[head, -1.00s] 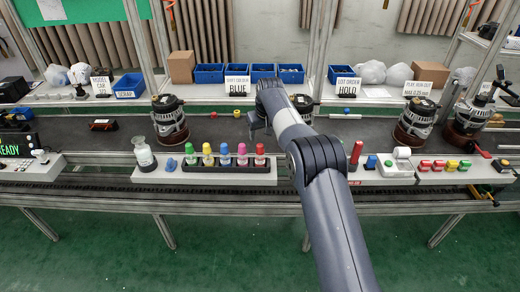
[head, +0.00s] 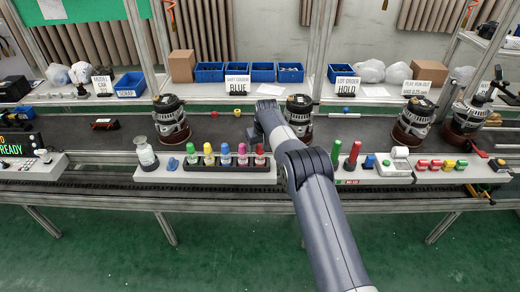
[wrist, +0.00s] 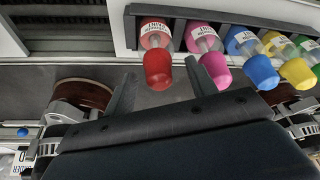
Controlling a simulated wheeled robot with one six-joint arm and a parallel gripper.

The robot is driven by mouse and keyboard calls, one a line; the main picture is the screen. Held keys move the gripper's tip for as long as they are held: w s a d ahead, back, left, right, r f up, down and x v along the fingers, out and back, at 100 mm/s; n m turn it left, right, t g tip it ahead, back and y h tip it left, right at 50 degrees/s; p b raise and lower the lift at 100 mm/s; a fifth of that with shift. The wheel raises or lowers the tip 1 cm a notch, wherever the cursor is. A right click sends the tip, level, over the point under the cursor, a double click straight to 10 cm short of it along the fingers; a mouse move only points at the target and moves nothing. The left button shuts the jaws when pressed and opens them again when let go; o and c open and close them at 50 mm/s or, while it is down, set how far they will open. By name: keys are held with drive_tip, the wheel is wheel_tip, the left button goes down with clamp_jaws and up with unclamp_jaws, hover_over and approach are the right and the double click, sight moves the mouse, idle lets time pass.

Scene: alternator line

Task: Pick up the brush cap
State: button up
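A row of small paint bottles with coloured brush caps stands in a black rack (head: 225,168) on the near ledge. The caps are green (head: 191,147), yellow (head: 208,148), blue (head: 225,148), pink (head: 242,148) and red (head: 259,148). In the wrist view the red cap (wrist: 158,70) shows between my two fingertips, and the pink cap (wrist: 221,74) lies just right of the right finger. My gripper (wrist: 160,73) is open, with nothing held. In the head view it is partly hidden by my arm, above and behind the red bottle. I cannot tell whether a finger touches a cap.
A clear flask (head: 145,153) stands left of the rack. Alternators (head: 170,120) stand on the dark conveyor (head: 235,130) behind, one (head: 299,116) close beside my arm. A red upright item (head: 352,155) and a white box (head: 399,160) stand on the ledge to the right.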

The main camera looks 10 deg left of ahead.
drive_tip(key=c, duration=1)
wheel_tip(320, 180, up, 10)
drive_tip(key=shift+r+b, duration=0.1)
drive_tip(key=shift+b, duration=0.4)
drive_tip(key=o, duration=0.3)
drive_tip(key=shift+c, duration=1)
drive_tip(key=shift+p, duration=0.6)
drive_tip(key=shift+d, duration=0.15)
